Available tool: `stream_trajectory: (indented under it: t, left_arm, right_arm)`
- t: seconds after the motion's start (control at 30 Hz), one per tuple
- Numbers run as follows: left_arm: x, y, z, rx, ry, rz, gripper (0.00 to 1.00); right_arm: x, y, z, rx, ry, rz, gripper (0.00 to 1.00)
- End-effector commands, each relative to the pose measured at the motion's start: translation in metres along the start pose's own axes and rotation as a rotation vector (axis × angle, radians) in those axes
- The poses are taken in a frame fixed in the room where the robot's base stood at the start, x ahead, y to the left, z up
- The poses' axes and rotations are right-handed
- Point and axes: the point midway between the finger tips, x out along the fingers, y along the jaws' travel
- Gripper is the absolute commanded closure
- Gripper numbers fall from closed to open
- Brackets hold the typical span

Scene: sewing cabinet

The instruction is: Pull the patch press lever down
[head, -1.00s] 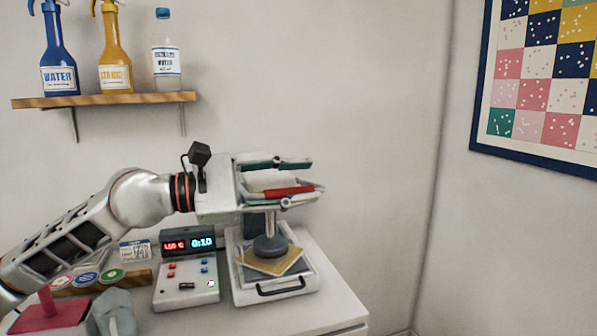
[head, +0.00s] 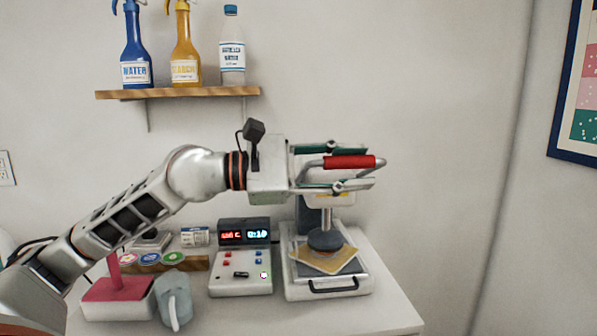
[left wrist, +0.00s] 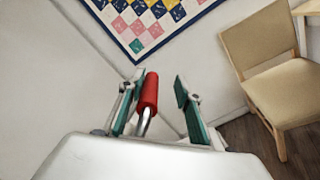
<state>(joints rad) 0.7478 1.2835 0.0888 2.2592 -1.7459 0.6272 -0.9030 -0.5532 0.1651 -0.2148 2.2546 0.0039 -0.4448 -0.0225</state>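The patch press (head: 328,285) stands on the table right of centre in the head view. Its dark round head (head: 325,240) is at or just above a yellow patch (head: 322,260); I cannot tell if they touch. The lever's red grip (head: 350,162) is raised above the press and lies between the fingers of my left gripper (head: 338,168). The left gripper is open. In the left wrist view the red grip (left wrist: 150,92) is close to the left finger, with a clear gap to the right finger of the gripper (left wrist: 160,100). My right gripper is not in view.
A control box (head: 241,286) with a lit display is left of the press. A pink-topped stand (head: 117,290), a grey jug (head: 174,302) and a row of badges (head: 150,260) are further left. A shelf (head: 180,94) with bottles hangs above. A chair (left wrist: 275,75) stands off to the side.

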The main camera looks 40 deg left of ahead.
Motion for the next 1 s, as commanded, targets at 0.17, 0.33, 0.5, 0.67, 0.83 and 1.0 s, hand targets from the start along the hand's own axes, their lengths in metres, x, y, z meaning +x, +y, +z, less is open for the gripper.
stream_trajectory:
  t: [0.17, 0.33, 0.5, 0.67, 0.83, 1.0]
  left_arm:
    - [-0.007, -0.004, -0.004, -0.004, 0.005, -0.007, 0.67]
    - [-0.013, -0.006, -0.003, 0.000, 0.005, -0.012, 0.67]
    - [-0.025, -0.002, 0.003, 0.001, -0.003, -0.007, 0.67]
    - [-0.036, -0.002, 0.002, 0.000, -0.002, -0.005, 0.67]
    - [-0.047, -0.001, 0.001, 0.001, -0.001, -0.004, 0.67]
    - [-0.057, -0.001, 0.001, 0.002, -0.001, -0.005, 0.67]
  right_arm:
    - [0.001, -0.002, 0.006, 0.006, -0.007, -0.003, 0.60]
    - [0.001, -0.002, 0.007, 0.010, -0.008, -0.003, 0.60]
    - [0.000, 0.000, 0.001, 0.007, 0.001, -0.001, 0.60]
    - [0.000, 0.000, 0.001, 0.005, 0.000, -0.001, 0.60]
    - [0.000, -0.001, 0.001, 0.003, -0.001, -0.002, 0.60]
    - [0.000, -0.001, 0.000, 0.003, -0.001, -0.001, 0.60]
